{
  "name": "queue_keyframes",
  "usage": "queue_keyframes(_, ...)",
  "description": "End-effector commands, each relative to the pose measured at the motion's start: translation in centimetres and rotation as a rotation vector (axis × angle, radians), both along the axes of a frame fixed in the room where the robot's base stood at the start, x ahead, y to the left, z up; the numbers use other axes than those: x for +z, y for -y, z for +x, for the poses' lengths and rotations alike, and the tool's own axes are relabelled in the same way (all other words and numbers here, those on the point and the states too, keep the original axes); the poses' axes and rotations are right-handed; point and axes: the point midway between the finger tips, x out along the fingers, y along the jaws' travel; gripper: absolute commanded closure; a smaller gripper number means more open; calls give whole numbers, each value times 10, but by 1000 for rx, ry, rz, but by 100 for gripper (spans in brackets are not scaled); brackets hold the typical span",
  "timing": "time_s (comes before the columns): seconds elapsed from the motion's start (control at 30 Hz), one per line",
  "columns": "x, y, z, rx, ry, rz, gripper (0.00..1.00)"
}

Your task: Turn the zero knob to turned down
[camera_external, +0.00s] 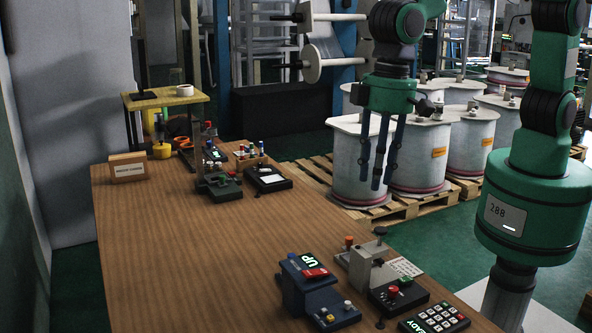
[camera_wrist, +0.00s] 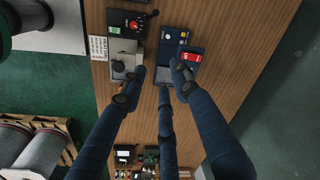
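No knob can be read as labelled zero, so I cannot tell which it is. Knobs in view include a black knob (camera_external: 381,231) and an orange knob (camera_external: 349,241) on the grey device (camera_external: 362,268), and a red knob (camera_external: 393,291) on the black box before it. The grey device also shows in the wrist view (camera_wrist: 127,50), with a dark round knob (camera_wrist: 118,66). My gripper (camera_external: 378,178) is open and empty, its blue fingers spread and pointing down, above and apart from the devices. In the wrist view my gripper (camera_wrist: 158,85) partly covers the grey and blue devices.
A blue device (camera_external: 308,285) with a lit UP sign and a keypad (camera_external: 434,318) stand on the wooden table (camera_external: 190,250). More small devices (camera_external: 218,186) stand at the far end. The middle of the table is clear. Large white drums (camera_external: 358,165) stand beyond on pallets.

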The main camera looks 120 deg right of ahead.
Motion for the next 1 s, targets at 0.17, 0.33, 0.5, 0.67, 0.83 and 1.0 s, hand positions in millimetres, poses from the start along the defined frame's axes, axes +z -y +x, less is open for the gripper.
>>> queue_keyframes(0.17, -21, -1, 12, 257, -21, -21, 70)
queue_keyframes(0.33, -43, -3, 24, 530, -39, -37, 70)
queue_keyframes(0.5, -66, -4, 34, 806, -55, -48, 70)
queue_keyframes(0.67, -88, -5, 43, 1063, -67, -53, 70)
queue_keyframes(0.83, -111, -6, 51, 1328, -75, -53, 70)
queue_keyframes(1.0, -128, -7, 57, 1523, -77, -52, 70)
